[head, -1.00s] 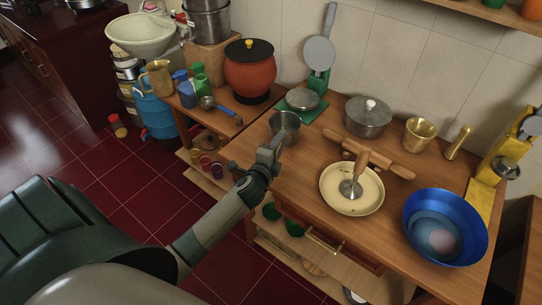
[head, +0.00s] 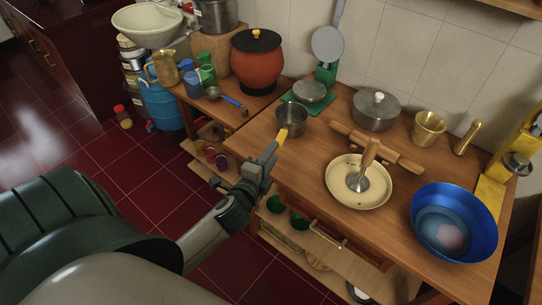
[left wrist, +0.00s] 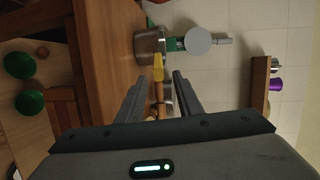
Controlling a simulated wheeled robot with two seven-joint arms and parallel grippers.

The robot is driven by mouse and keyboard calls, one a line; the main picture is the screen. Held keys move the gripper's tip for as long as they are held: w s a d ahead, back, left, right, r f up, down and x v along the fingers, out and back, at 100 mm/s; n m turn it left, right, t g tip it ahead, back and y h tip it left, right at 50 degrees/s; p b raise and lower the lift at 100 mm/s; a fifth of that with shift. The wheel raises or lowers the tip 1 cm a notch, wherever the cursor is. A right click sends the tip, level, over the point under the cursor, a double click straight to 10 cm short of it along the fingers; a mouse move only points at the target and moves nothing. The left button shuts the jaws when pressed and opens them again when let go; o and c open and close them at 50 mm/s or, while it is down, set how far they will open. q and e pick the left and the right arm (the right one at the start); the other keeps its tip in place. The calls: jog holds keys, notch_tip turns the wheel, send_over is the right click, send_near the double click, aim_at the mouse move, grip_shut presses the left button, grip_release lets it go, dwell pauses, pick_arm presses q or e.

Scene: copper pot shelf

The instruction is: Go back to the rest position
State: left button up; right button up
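My left gripper (head: 268,160) is at the front left edge of the wooden counter (head: 262,133). In the left wrist view its two fingers (left wrist: 157,90) stand apart, with nothing held between them. A small steel pot (head: 291,119) stands upright on the counter just beyond the fingertips. A yellow piece (head: 282,136), seemingly the pot's handle, points toward my gripper. It also shows ahead of the finger gap in the left wrist view (left wrist: 158,68); whether it touches a finger is unclear. My right gripper is not in view.
A cream plate (head: 345,194) with a masher, a rolling pin (head: 400,158), a blue bowl (head: 470,255), a lidded pot (head: 376,112) and a brass mortar (head: 428,129) stand on the counter. A red pot (head: 257,65) is at the back left. Red floor lies open at left.

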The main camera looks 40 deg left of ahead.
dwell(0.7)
pick_arm(q)
jog(key=s+d+f+n+g+h, duration=0.1)
jog(key=s+d+f+n+g, duration=0.3)
jog(key=s, duration=0.5)
jog(key=s+d+f+n+g+h, duration=0.1)
jog(key=s+d+f+n+g, duration=0.3)
jog(key=s, duration=0.5)
jog(key=s+d+f+n+g+h, duration=0.1)
jog(key=s+d+f+n+g, duration=0.3)
jog(key=s, duration=0.5)
notch_tip(320, 180, down, 30)
jog(key=s+n+g, duration=0.1)
jog(key=s+g, duration=0.1)
jog(key=s, duration=0.1)
jog(key=s+a+f, duration=0.2)
jog(key=s+f, duration=0.6)
jog(key=s+a+f+b, duration=0.1)
jog(key=s+f, duration=0.7)
jog(key=s, duration=0.1)
jog(key=shift+a+f+g, duration=0.35)
jog(key=shift+g, duration=0.05)
